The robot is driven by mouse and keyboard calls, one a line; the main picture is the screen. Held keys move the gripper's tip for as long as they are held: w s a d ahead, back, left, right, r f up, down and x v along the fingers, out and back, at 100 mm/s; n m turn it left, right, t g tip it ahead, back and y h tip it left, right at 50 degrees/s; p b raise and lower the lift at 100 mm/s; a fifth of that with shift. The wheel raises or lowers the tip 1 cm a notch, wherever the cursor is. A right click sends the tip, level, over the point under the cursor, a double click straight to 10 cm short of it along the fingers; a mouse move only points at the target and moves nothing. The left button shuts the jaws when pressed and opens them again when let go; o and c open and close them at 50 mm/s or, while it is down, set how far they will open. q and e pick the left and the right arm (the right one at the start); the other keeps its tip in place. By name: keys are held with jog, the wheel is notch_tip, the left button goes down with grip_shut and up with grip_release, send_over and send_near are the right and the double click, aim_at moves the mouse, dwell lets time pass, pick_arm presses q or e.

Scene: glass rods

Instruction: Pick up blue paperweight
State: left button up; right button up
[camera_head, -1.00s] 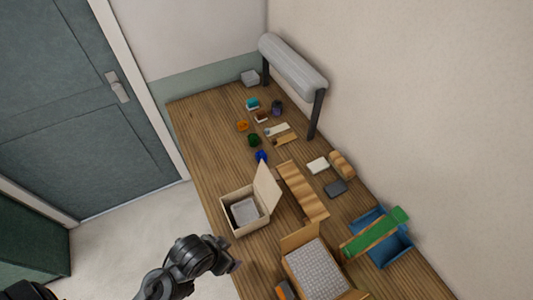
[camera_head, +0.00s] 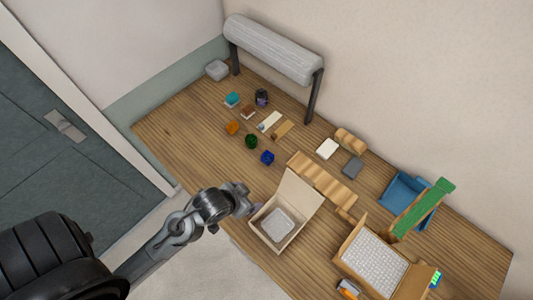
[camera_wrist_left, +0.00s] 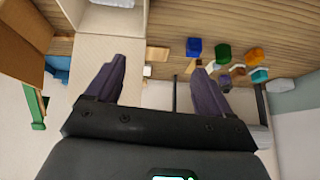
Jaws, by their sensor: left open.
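The blue paperweight (camera_head: 267,157) sits on the wooden table, just in front of the green paperweight (camera_head: 251,141). In the left wrist view the blue paperweight (camera_wrist_left: 194,47) shows beyond the right fingertip, beside the green one. My left gripper (camera_head: 247,198) is at the table's near edge, left of the open cardboard box and nearer the front than the blue paperweight. Its two dark purple fingers (camera_wrist_left: 158,72) are apart and hold nothing. My right gripper does not show.
An open cardboard box (camera_head: 257,216) with a raised flap stands close to my left gripper. An orange block (camera_head: 232,128) and several small items lie behind the paperweights. A large grey roll on a stand (camera_head: 270,48) is at the back. Bare table lies left of the paperweights.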

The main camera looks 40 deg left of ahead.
pick_arm(q)
jog(key=w+a+f+t+b, duration=0.3)
jog(key=w+a+f+b, duration=0.2)
jog(key=w+f, duration=0.35)
jog(key=t+b, duration=0.3)
jog(key=b, duration=0.2)
send_near(267, 156)
jog(key=shift+n, duration=0.4)
jog(key=x, duration=0.4)
jog(key=shift+w+a+f, duration=0.1)
jog(key=shift+a+f, duration=0.05)
jog(key=shift+a, duration=0.15)
jog(key=shift+d+x, duration=0.15)
jog(key=shift+x, duration=1.1)
jog(key=shift+d+x, duration=0.1)
jog(key=shift+x, duration=1.1)
jog(key=shift+w+f, duration=0.2)
jog(key=shift+w, duration=0.4)
jog(key=c, duration=1.2)
jog(key=shift+c, duration=0.5)
